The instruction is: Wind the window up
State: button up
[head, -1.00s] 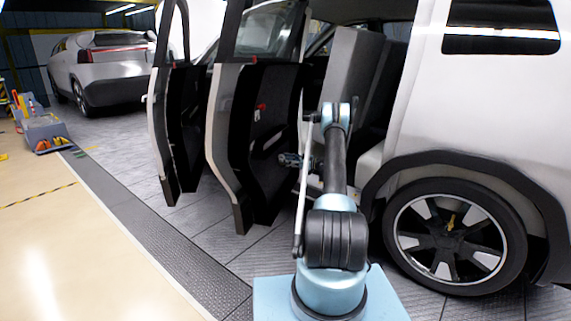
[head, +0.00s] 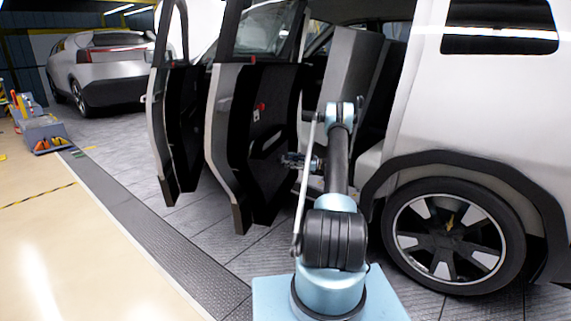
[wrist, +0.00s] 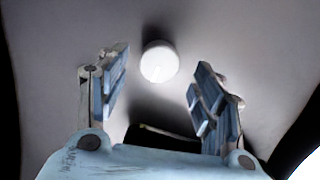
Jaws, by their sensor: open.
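The open rear door (head: 228,120) of the white car shows its dark inner panel in the head view, with a small red part (head: 261,107) on it. My gripper (head: 290,160) is beside this panel, small and partly lost against the dark trim. In the wrist view my gripper (wrist: 157,88) is open, one finger at each side. A round white knob (wrist: 158,62) shows between and beyond the fingertips, in front of a grey surface. I see no contact with it. I cannot tell the window glass's height or see a crank arm.
The front door (head: 178,130) also stands open, left of the rear door. The car's rear wheel (head: 455,237) is close on my right. A grey seat (head: 350,75) is inside the doorway. Another car (head: 105,70) stands at the back left.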

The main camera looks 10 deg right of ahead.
jog(key=v, duration=0.8)
jog(key=shift+d, duration=0.25)
jog(key=shift+s, duration=0.1)
jog(key=s+a+r+m+g+h, duration=0.1)
jog(key=s+a+r+m+h, duration=0.1)
jog(key=s+a+r, duration=0.45)
jog(key=s+a+r+m+g+h, duration=0.1)
jog(key=a+r+m+g+h, duration=0.15)
jog(key=r, duration=0.75)
jog(key=s+a+r+m+h, duration=0.2)
jog(key=s+a+r, duration=0.2)
jog(key=s, duration=0.5)
jog(key=s+a+r+m+h, duration=0.1)
jog(key=s+a+r, duration=0.35)
jog(key=s, duration=0.55)
jog(key=s+m+g+h, duration=0.2)
jog(key=s+m+h, duration=0.25)
jog(key=s, duration=1.75)
jog(key=s+d+f+m+h, duration=0.1)
jog(key=s+d+f+h, duration=0.1)
jog(key=s+f, duration=0.3)
jog(key=s+d+f+m+h, duration=0.1)
jog(key=s+f, duration=0.5)
jog(key=s, duration=0.8)
jog(key=shift+d+f+m+h, duration=0.2)
jog(key=shift+d+m+h, duration=0.35)
jog(key=shift+d, duration=0.75)
